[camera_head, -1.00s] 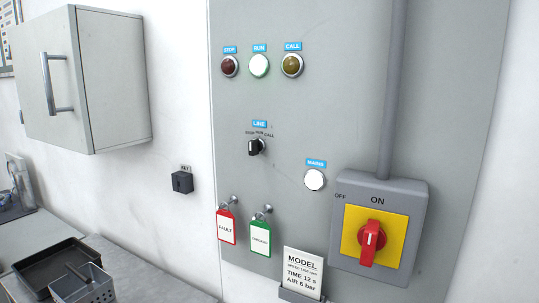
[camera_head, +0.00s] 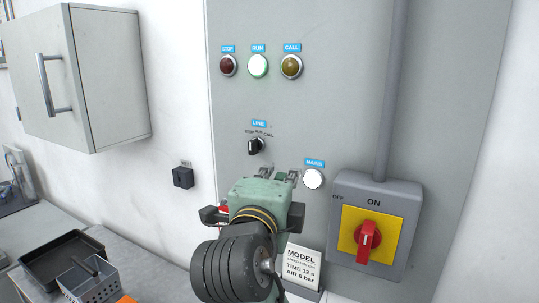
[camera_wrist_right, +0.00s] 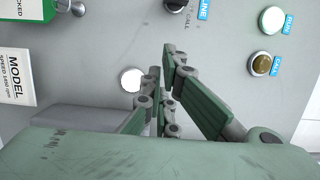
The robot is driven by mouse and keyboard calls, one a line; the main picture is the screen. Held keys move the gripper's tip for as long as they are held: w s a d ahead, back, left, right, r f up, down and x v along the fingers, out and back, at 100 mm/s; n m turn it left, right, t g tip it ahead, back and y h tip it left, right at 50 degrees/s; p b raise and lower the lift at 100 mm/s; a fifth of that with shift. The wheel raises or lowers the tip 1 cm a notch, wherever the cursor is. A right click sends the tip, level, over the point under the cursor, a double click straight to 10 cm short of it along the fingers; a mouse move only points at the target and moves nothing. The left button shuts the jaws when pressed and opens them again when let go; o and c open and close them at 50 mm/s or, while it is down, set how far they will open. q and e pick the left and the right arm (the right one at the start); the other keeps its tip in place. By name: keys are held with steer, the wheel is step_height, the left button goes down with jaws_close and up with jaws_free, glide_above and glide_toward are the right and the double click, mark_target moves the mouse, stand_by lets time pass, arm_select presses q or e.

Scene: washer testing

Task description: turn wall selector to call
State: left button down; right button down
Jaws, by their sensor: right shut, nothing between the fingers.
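The wall selector (camera_head: 255,146) is a small black knob under the blue LINE label, with STOP, RUN and CALL printed in an arc above it. Its handle stands about upright, near RUN; the exact setting is hard to read. The selector also shows at the top edge of the right wrist view (camera_wrist_right: 175,5). My left gripper is not in view.
Above the selector are a dark STOP lamp (camera_head: 228,65), a bright RUN lamp (camera_head: 258,65) and an amber CALL lamp (camera_head: 291,66). A white MAINS lamp (camera_head: 313,179) is close right of my gripper. A red-handled switch (camera_head: 368,240) sits lower right.

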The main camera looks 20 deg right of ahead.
mark_target(253, 147)
steer(key=p+x, duration=0.1)
steer(key=x, duration=0.3)
steer(key=p+x, duration=0.2)
steer(key=x, duration=0.1)
steer(key=shift+w+d+r+p, duration=0.2)
steer(key=shift+w+d+p, duration=0.05)
steer(key=shift+d+p, duration=0.1)
steer(key=shift+w+a+f+p, duration=0.1)
steer(key=shift+w+a+p, duration=0.85)
steer(key=shift+w+a, duration=0.3)
steer(key=shift+w+a+f, duration=0.1)
steer(key=shift+w+a, duration=0.1)
steer(key=shift+a, duration=0.15)
steer(key=shift+d, duration=0.2)
steer(key=shift+f, duration=0.1)
